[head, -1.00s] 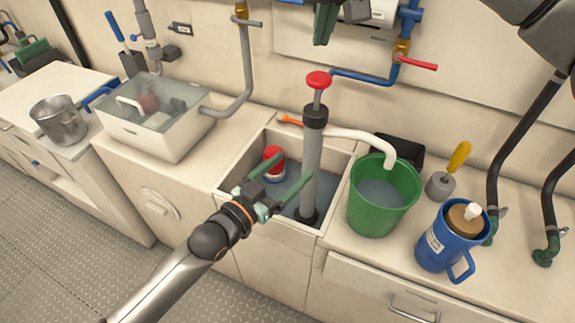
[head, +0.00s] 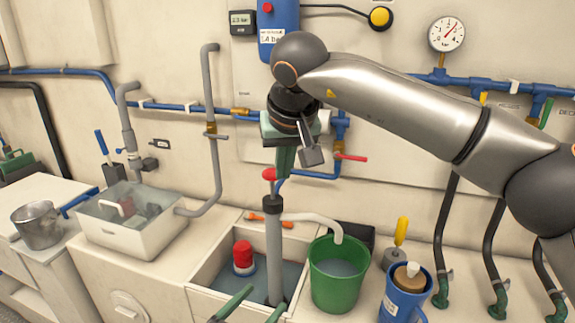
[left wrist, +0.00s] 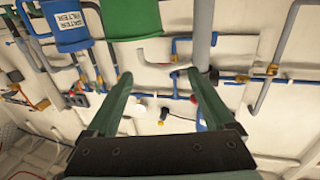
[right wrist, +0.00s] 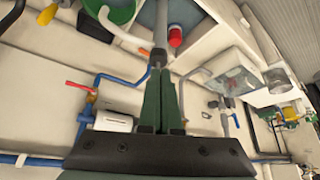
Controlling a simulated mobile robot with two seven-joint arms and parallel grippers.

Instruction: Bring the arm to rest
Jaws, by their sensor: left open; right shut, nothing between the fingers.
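My right gripper (head: 285,172) hangs pointing down, its fingers together and empty, next to the red knob (head: 269,174) of the grey hand pump (head: 274,250). The fingers partly cover the knob; I cannot tell if they touch it. In the right wrist view the shut fingers (right wrist: 159,72) lie in front of the pump tube (right wrist: 160,28). The pump stands upright in the sunken basin (head: 205,298). My left gripper (head: 250,306) is low at the basin's front, cut by the picture's bottom edge. In the left wrist view its fingers (left wrist: 160,82) are apart with nothing between them.
A red-topped container (head: 243,258) stands in the basin. A green bucket (head: 336,280) and blue jug (head: 403,295) stand to the right. A white tub (head: 135,235) and metal pot (head: 37,226) are left. Blue pipes and a red-handled valve (head: 350,157) line the wall behind.

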